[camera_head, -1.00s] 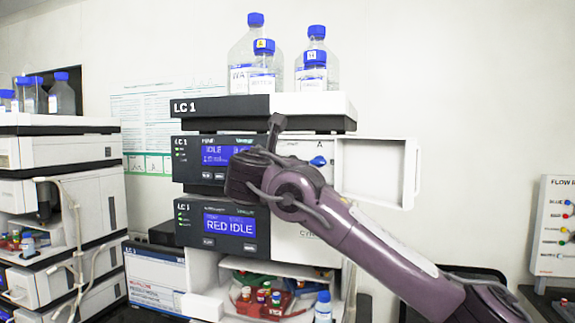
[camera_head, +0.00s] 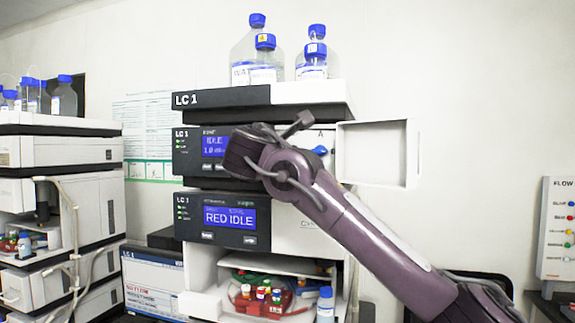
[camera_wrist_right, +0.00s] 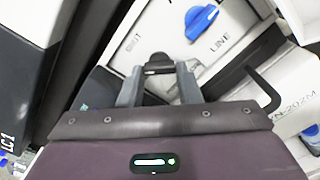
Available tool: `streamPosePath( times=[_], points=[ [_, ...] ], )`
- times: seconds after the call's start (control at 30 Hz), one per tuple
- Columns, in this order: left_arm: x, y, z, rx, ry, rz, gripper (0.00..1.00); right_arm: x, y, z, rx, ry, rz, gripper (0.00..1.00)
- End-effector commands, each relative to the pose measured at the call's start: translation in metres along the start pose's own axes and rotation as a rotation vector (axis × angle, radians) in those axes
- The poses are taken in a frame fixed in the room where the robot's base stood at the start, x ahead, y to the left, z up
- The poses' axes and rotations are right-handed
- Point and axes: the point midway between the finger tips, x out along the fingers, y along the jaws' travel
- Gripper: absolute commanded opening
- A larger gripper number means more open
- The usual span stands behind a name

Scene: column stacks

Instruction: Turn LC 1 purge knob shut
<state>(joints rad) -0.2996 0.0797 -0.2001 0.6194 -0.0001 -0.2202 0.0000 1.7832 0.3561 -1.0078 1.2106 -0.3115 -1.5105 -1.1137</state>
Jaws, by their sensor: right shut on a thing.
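The LC 1 stack stands in the middle of the head view, its pump module (camera_head: 213,147) reading IDLE in the second row. My right gripper (camera_wrist_right: 159,69) is at the pump's front, and in the right wrist view its two grey fingers are shut on a small dark knob (camera_wrist_right: 158,58). In the head view the gripper hides that knob. A blue knob (camera_head: 320,150) sits on the white panel right of the gripper, under the letter A. It also shows in the wrist view (camera_wrist_right: 201,21), apart from the fingers, by the word LINE. My left gripper is not in view.
The pump's white door (camera_head: 378,153) stands open at right. Blue-capped bottles (camera_head: 252,58) stand on top of the stack. Another stack (camera_head: 62,185) stands at left, and a board with coloured dots (camera_head: 556,228) at right.

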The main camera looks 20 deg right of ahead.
Motion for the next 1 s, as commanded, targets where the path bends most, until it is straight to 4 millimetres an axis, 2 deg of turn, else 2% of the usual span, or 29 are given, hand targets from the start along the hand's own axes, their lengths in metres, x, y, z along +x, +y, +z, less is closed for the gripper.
streamPosePath(
  times=[0.1, 0.6, 1.0],
  points=[
    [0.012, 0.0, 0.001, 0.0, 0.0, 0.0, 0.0, 0.0, -0.002, -0.002, 0.113, -0.001, 0.001, 0.08],
    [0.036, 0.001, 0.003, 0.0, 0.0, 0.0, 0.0, 0.0, 0.001, -0.001, 0.554, 0.0, -0.001, 0.08],
    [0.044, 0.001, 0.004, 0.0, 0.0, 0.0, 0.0, 0.0, 0.002, 0.0, 0.743, -0.001, -0.002, 0.08]
  ],
)
